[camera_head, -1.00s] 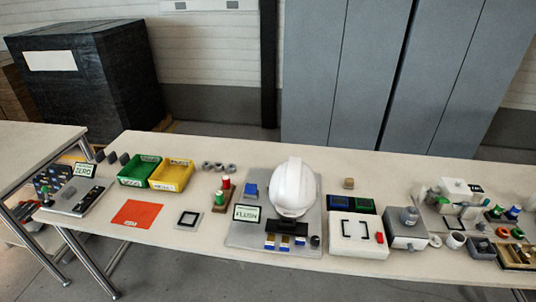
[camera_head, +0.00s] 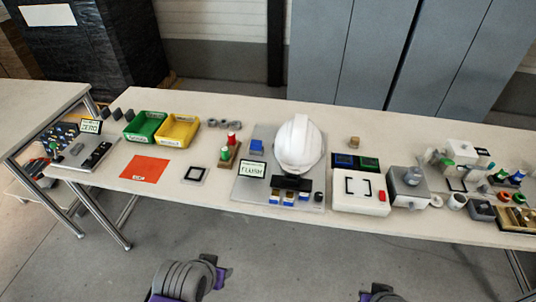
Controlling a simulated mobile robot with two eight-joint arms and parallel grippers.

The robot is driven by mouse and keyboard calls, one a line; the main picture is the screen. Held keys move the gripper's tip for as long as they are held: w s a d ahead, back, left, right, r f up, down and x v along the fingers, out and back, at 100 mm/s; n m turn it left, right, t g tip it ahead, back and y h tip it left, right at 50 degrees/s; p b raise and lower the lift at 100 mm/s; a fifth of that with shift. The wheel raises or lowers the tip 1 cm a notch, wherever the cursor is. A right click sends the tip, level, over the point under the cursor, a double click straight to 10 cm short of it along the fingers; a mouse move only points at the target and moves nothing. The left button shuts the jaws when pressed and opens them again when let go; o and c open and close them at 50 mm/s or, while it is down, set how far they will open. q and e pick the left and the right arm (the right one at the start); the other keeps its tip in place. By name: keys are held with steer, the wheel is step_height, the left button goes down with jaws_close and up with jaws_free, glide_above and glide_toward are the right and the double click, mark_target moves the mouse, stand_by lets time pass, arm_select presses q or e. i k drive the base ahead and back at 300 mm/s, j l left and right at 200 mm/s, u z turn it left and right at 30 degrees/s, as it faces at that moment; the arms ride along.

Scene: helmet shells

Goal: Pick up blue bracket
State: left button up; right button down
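A small blue block-like part (camera_head: 257,146), which may be the blue bracket, sits on the grey plate (camera_head: 246,188) left of the white helmet shell (camera_head: 299,144). Small blue-and-white pieces (camera_head: 275,196) stand at the plate's front, below a black holder (camera_head: 292,183). My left gripper (camera_head: 216,271) seems to be the dark and purple end at the bottom, in front of the table and well away from the parts. My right gripper (camera_head: 379,293) is mostly cut off by the bottom edge. Neither one's fingers can be read as open or shut.
Green (camera_head: 145,125) and yellow (camera_head: 178,131) bins stand to the left on the table (camera_head: 225,109). A "FLUSH" sign (camera_head: 252,168) stands close in front of the blue part. A white box (camera_head: 360,193) and blue and green trays (camera_head: 345,160) lie to the right.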

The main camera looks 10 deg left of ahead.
mark_target(256, 145)
steer(key=i+j+z, duration=0.2)
steer(key=i, duration=0.35)
steer(key=i+j+z, duration=0.25)
steer(key=i, duration=0.25)
